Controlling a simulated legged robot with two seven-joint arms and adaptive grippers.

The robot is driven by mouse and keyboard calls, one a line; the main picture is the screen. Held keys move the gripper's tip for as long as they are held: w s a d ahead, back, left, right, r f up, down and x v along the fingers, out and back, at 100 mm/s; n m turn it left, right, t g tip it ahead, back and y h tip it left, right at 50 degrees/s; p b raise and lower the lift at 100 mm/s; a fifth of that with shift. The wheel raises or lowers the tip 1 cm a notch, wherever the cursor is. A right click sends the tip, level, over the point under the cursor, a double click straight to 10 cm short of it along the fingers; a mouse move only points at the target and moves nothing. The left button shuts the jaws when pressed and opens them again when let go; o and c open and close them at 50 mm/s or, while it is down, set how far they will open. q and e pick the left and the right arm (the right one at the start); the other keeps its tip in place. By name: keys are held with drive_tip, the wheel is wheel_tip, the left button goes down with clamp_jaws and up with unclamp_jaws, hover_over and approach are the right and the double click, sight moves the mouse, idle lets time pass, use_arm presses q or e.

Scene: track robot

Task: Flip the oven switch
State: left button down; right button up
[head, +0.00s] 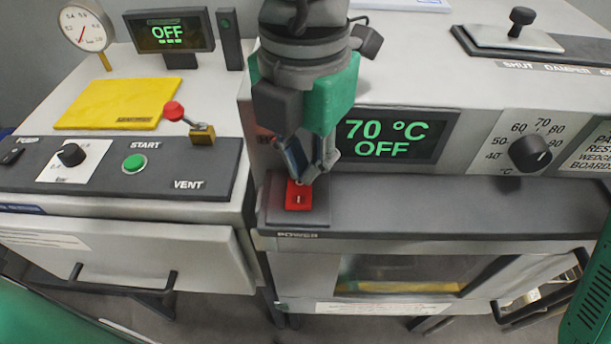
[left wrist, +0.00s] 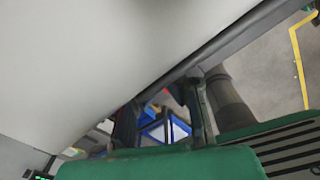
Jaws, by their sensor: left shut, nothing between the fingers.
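The red oven power switch (head: 299,196) sits on a dark plate marked POWER, at the left end of the oven's front ledge. My left gripper (head: 304,178) comes down from above in the head view. It is shut and empty, with its fingertips right at the back edge of the switch; I cannot tell whether they touch it. The oven display (head: 388,137) reads 70 °C and OFF. The left wrist view shows no switch. My right gripper is not in view.
The oven's temperature knob (head: 530,153) is at the right. Left of the oven stands a unit with a green START button (head: 134,163), a red-tipped lever (head: 174,111), a yellow pad (head: 118,103) and an OFF display (head: 169,33). The ledge right of the switch is clear.

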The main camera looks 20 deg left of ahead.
sight(297, 181)
use_arm(q)
drive_tip(key=shift+a+r+p, duration=0.2)
drive_tip(key=shift+r+p, duration=0.5)
drive_tip(key=shift+a+r+p, duration=0.2)
drive_tip(key=shift+r+p, duration=1)
drive_tip(key=shift+p, duration=0.1)
drive_tip(key=shift+d+r+p, duration=0.15)
drive_tip(key=shift+r, duration=0.4)
drive_tip(key=shift+d+r+p, duration=0.15)
drive_tip(key=shift+r, duration=0.4)
drive_tip(key=shift+a, duration=0.25)
